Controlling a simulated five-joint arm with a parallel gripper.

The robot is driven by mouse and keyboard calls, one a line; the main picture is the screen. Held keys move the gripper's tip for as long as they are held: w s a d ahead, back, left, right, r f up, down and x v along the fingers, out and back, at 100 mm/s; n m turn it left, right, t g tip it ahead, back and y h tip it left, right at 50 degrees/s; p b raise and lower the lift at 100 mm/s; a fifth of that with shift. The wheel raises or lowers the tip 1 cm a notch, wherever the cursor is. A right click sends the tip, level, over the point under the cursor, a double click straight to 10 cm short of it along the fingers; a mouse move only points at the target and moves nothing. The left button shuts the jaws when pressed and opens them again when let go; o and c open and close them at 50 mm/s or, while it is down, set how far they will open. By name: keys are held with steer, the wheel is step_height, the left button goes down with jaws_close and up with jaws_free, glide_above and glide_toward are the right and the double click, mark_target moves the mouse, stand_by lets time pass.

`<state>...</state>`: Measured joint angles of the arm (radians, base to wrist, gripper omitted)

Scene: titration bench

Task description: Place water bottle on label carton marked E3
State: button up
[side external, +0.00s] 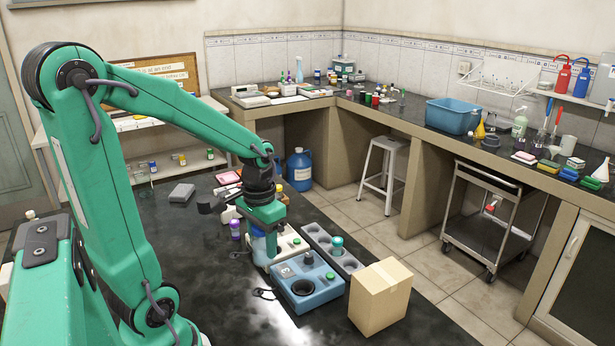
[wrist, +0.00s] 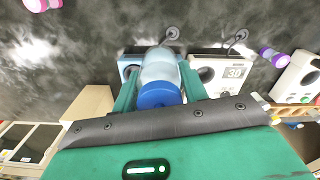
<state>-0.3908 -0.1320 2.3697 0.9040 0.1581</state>
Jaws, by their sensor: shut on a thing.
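My gripper (side external: 264,222) is shut on a water bottle (side external: 260,250). In the wrist view the bottle (wrist: 160,66) is pale blue and translucent with a blue cap (wrist: 159,95), and stands between the two green fingers. In the side view its upper part is hidden by my gripper. It is beside the white device; I cannot tell whether its base touches the table. A plain brown carton (side external: 380,297) stands on the table to the right of my gripper, past the blue device. The carton (wrist: 88,108) also shows in the wrist view. No E3 mark is readable.
A blue device (side external: 318,298) with a round dark well stands between bottle and carton. A white device (side external: 289,246) and a grey block (side external: 347,264) holding a teal-capped item (side external: 337,241) are close by. The dark table (side external: 215,300) is clear in front.

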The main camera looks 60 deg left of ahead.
steer(key=w+d+r, duration=0.7)
steer(key=w+d, duration=0.2)
steer(key=d, duration=0.3)
steer(key=w+d+r+n, duration=0.1)
steer(key=d+r, duration=0.2)
steer(key=d, duration=0.5)
steer(key=d+r, duration=0.3)
steer(key=d, duration=0.4)
glide_toward(383, 274)
steer(key=shift+f, duration=2)
steer(key=shift+f, duration=0.1)
steer(key=o, duration=1.1)
